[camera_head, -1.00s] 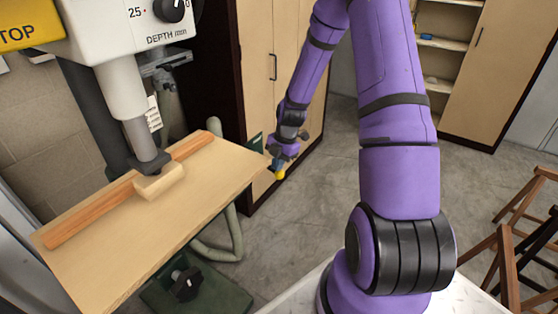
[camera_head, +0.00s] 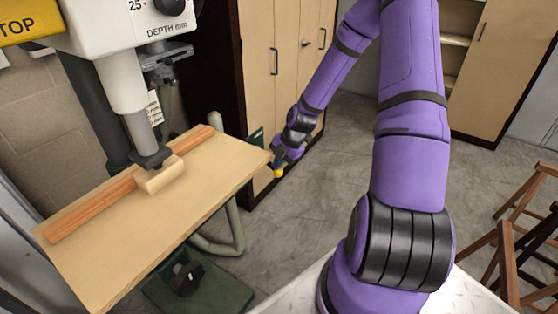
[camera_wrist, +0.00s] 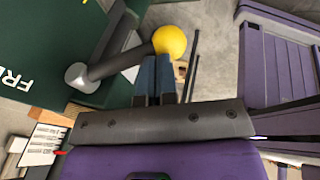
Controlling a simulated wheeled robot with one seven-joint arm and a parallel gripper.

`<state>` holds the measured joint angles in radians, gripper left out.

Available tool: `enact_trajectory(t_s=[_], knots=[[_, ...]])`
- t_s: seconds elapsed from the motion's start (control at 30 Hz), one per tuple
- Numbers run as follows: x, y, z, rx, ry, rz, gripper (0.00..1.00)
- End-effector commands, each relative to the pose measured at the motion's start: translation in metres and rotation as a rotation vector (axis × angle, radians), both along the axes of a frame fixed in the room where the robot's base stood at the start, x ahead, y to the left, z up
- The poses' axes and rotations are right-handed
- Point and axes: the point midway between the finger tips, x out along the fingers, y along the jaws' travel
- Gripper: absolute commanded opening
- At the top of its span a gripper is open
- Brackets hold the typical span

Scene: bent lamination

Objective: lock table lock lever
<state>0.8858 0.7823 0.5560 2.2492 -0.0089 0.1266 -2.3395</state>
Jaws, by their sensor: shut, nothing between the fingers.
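The lock lever is a grey bar (camera_wrist: 118,63) with a round hub at its left end and a yellow ball knob (camera_wrist: 170,41) at its right end in the wrist view. The knob (camera_head: 278,173) also shows below the table's right corner in the head view. My gripper (camera_wrist: 156,62) has its blue fingers shut and empty, with the tips just below the knob in the wrist view. I cannot tell if they touch it. In the head view my gripper (camera_head: 280,162) is beside the knob. The wooden table (camera_head: 215,170) is above the lever.
A dark green panel (camera_wrist: 35,55) with partly visible white lettering lies beside the lever in the wrist view. A drill press (camera_head: 120,85) stands over the table with a wooden block (camera_head: 160,178) under it. Cabinets (camera_head: 285,60) are behind; wooden stools (camera_head: 510,245) stand at right.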

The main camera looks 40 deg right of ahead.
Motion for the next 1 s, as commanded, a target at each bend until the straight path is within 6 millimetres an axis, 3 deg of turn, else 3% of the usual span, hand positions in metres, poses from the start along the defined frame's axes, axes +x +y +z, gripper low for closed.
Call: enact_trajectory(t_s=[0.57,1.0], knots=[[0.006,0.003,-0.031,0.114,-0.303,-0.002,0.00],[0.012,0.005,-0.040,0.112,-0.304,0.000,0.00]])
